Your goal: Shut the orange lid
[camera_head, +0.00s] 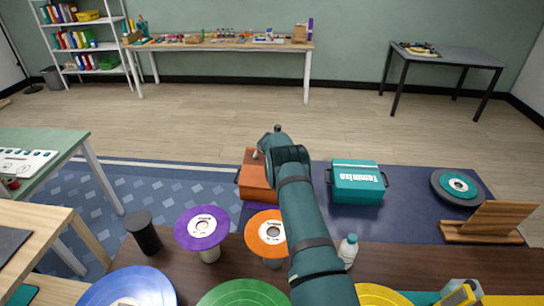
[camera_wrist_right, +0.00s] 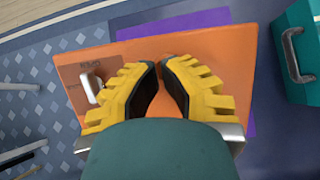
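The orange box with the orange lid (camera_head: 257,176) stands on the blue mat beyond the dark table, partly hidden behind my right arm. In the wrist view the orange panel (camera_wrist_right: 215,60) fills the middle, with a small pale metal handle or latch (camera_wrist_right: 92,86) at its left. I cannot tell how far the lid stands open. My right gripper (camera_wrist_right: 160,64) has yellow fingers that stand slightly apart, with nothing seen between them but orange. It is over the panel; contact cannot be told. In the head view its fingers are hidden.
A teal box (camera_head: 357,186) stands right of the orange one; it also shows in the wrist view (camera_wrist_right: 299,60). Purple (camera_head: 202,228) and orange (camera_head: 267,234) spools, a black cylinder (camera_head: 142,233) and a bottle (camera_head: 348,250) are near my arm. A wooden stand (camera_head: 490,220) is at right.

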